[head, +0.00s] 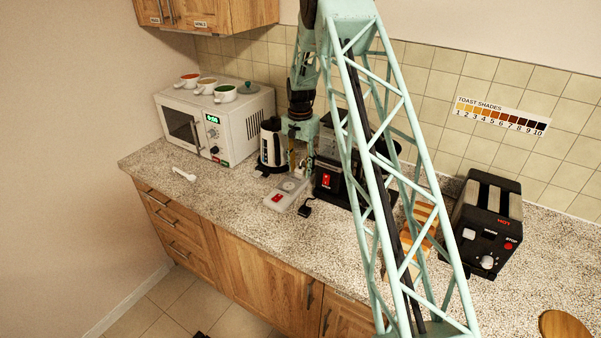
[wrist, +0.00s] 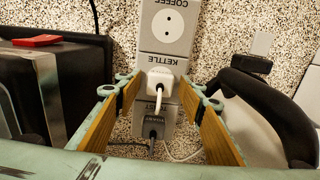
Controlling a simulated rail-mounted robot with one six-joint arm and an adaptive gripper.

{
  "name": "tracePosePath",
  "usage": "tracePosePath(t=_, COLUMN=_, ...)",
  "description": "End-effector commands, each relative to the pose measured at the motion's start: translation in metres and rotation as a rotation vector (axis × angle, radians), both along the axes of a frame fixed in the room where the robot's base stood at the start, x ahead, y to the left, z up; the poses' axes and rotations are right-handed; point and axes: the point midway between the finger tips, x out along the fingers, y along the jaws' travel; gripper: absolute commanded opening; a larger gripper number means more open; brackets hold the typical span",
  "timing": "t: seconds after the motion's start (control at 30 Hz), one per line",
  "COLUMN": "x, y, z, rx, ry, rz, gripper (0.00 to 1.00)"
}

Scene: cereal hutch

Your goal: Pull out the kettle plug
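The kettle plug (wrist: 161,79) is white and sits in the strip socket below the KETTLE label in the wrist view, with a white cable running from it. The power strip (wrist: 168,45) also shows on the counter in the head view (head: 290,190). My gripper (wrist: 160,88) is open, with one wooden-padded finger on each side of the plug and gaps visible between. In the head view my gripper (head: 298,165) points down between the kettle (head: 271,146) and the coffee machine; its fingertips are hard to make out there.
A grey plug (wrist: 152,127) sits in the strip below the kettle plug. The COFFEE socket (wrist: 170,22) is empty. The kettle handle (wrist: 265,105) is close on the right; the black coffee machine (head: 328,183) is close on the other side. A loose black plug (head: 305,208) lies nearby.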

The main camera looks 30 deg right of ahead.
Motion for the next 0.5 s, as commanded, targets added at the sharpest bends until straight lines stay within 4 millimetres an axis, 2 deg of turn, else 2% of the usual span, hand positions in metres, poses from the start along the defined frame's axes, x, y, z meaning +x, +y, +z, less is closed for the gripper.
tracePosePath(t=0.37, x=0.0, y=0.0, z=0.0, rx=0.0, ry=0.0, rz=0.0, gripper=0.36)
tracePosePath(t=0.5, x=0.0, y=0.0, z=0.0, rx=0.0, ry=0.0, rz=0.0, gripper=0.25)
